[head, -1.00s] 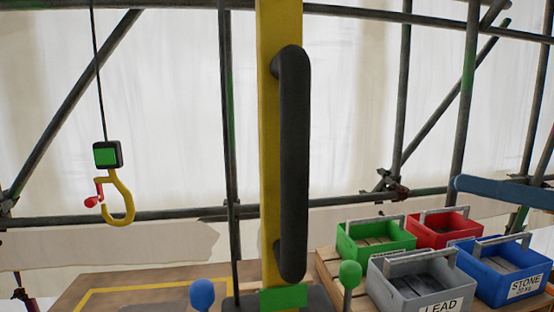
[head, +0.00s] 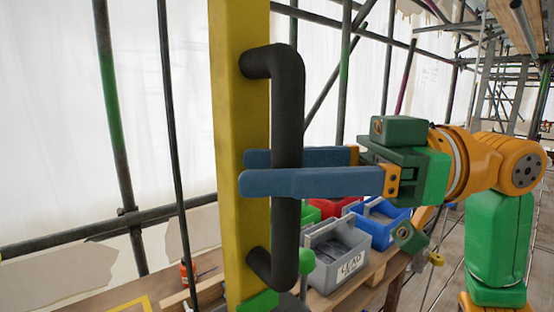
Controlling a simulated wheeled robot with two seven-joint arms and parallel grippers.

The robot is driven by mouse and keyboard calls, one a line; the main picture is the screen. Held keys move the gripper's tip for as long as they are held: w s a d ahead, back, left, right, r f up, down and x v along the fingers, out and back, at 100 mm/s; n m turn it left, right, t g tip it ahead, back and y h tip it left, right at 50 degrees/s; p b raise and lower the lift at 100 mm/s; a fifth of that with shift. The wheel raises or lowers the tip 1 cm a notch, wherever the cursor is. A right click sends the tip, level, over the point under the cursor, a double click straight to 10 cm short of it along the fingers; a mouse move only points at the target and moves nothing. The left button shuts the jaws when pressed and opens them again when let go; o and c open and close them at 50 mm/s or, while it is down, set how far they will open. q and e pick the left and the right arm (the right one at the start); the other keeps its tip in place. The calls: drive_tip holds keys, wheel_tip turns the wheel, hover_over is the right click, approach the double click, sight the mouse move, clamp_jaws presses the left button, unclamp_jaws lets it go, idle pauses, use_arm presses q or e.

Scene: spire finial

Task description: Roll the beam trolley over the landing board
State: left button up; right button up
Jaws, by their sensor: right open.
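A black bar handle (head: 288,110) is fixed to a yellow upright post (head: 238,110). My right gripper (head: 244,171) reaches in from the right with its two blue fingers open. One finger passes in front of the handle and the other behind it, so the handle's middle lies between them. I cannot tell whether either finger touches it. Part of a yellow outline (head: 130,303) shows on the boards at the lower left; I cannot tell if this is the landing board. The trolley and its hook are out of view. My left gripper is not in view.
A grey crate marked LEAD (head: 337,255), a blue crate (head: 378,222) and a partly hidden red crate (head: 335,206) stand on wood behind the handle. A green knob (head: 306,260) is beside the post. Scaffold tubes (head: 112,130) and white sheeting stand behind.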

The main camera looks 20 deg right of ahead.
drive_tip(key=shift+d, duration=0.3)
clamp_jaws()
idle(1.0)
